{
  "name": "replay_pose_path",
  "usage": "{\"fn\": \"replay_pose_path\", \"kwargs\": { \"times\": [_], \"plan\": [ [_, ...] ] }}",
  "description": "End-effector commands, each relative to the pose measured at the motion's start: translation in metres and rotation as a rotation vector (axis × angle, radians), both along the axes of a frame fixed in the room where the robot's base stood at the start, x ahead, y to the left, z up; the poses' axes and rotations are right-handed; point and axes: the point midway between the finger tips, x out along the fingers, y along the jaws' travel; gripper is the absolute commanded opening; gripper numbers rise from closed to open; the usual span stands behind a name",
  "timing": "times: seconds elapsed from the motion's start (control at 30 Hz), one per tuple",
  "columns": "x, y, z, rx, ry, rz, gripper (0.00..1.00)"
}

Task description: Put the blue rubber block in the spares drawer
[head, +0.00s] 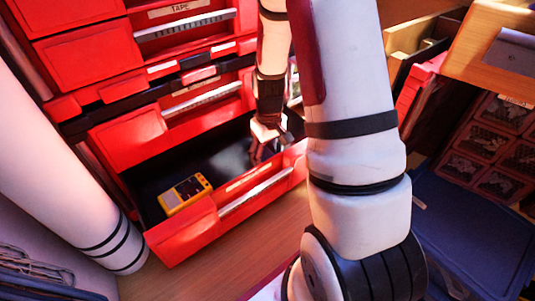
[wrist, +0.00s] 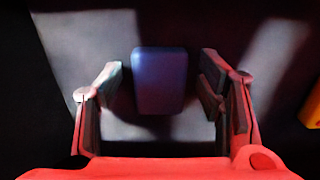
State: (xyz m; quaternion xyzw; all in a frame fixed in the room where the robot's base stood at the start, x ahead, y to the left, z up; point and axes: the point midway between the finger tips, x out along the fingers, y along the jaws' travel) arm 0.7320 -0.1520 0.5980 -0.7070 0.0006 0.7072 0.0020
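The blue rubber block (wrist: 160,80) shows in the wrist view between the two fingers of my gripper (wrist: 162,95). There is a gap on each side, so the fingers are open and not touching it. The block appears to lie on the dark drawer floor, though its exact height is hard to tell. In the head view my gripper (head: 268,145) is down inside the open lowest red drawer (head: 185,232), towards its right side. The block cannot be made out there. The label on this drawer is not readable.
A yellow meter (head: 185,194) lies in the same drawer, left of my gripper; its edge shows in the wrist view (wrist: 312,108). Red drawers, one labelled TAPE (head: 180,8), stand above. A white pipe (head: 55,160) is at left, a blue case (head: 470,235) at right.

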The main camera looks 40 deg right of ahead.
Motion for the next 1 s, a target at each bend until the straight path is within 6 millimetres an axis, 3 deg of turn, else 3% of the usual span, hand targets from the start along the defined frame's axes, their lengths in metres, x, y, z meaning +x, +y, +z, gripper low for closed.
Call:
{"fn": "replay_pose_path", "kwargs": {
  "times": [0.27,0.7,1.0],
  "plan": [
    [0.000,0.000,0.006,0.000,-0.001,0.000,0.61],
    [0.001,0.000,0.092,-0.001,-0.004,0.000,0.61],
    [0.000,0.000,0.124,0.000,-0.001,0.001,0.61]
  ]
}}
